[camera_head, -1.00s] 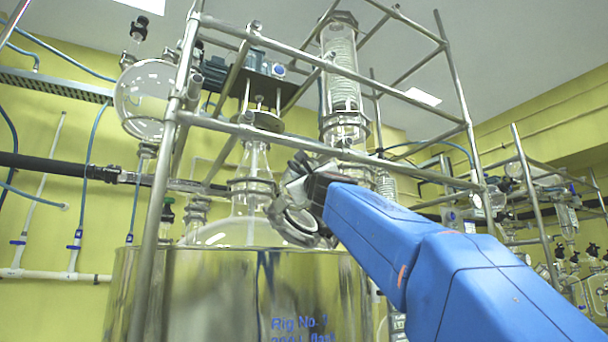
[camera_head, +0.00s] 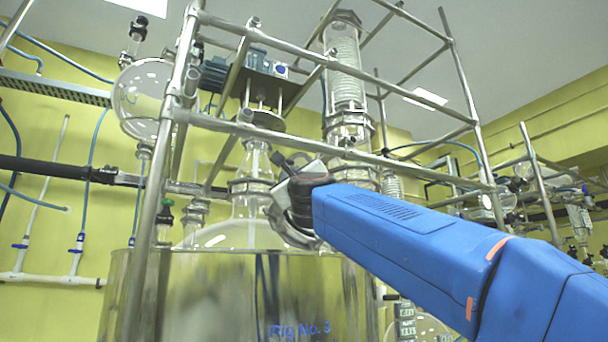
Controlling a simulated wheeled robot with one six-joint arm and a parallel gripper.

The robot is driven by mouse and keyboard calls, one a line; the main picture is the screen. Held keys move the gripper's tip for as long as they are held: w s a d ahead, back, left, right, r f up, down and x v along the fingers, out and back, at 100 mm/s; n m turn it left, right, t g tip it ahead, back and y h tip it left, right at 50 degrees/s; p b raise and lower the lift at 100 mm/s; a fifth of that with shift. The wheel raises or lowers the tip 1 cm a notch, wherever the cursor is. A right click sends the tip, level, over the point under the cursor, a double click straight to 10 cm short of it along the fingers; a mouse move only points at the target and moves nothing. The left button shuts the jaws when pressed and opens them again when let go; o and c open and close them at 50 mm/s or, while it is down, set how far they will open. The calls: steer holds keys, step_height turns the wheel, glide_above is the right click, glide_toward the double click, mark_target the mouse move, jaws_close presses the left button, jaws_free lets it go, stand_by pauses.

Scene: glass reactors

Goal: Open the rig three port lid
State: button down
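The rig is a glass reactor whose flask (camera_head: 235,235) sits in a shiny metal vessel (camera_head: 225,285) lettered "Rig No. 3". My gripper (camera_head: 283,195) is at the end of my blue arm, in front of the flask's right shoulder, just right of the central glass neck (camera_head: 252,165). A dark stub rises at the gripper's upper left. I cannot tell if it is a finger or part of the rig. The port lid is not distinguishable; the gripper and arm cover that part of the flask. The fingers are too obscured to show their opening or any hold.
A metal pipe frame (camera_head: 330,150) surrounds the reactor; one bar crosses just above my gripper. A coil condenser (camera_head: 345,75) stands above right and a round glass vessel (camera_head: 140,100) at upper left. A smaller neck with a green-topped fitting (camera_head: 165,215) is at left.

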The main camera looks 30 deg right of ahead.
steer(key=shift+w+a+f+h, duration=0.5)
steer(key=shift+w+a+f, duration=0.15)
steer(key=shift+w+f, duration=0.05)
steer(key=shift+a+f+n, duration=0.1)
steer(key=shift+a+n, duration=0.2)
steer(key=shift+a, duration=0.05)
steer(key=c, duration=1.7)
jaws_free()
steer(key=shift+w+f, duration=0.1)
steer(key=shift+w, duration=0.1)
steer(key=shift+c, duration=0.2)
steer(key=shift+s+d, duration=0.1)
steer(key=shift+s+r, duration=0.15)
steer(key=shift+r, duration=0.05)
steer(key=v, duration=1.7)
steer(key=shift+s+f, duration=0.1)
steer(key=shift+f, duration=0.05)
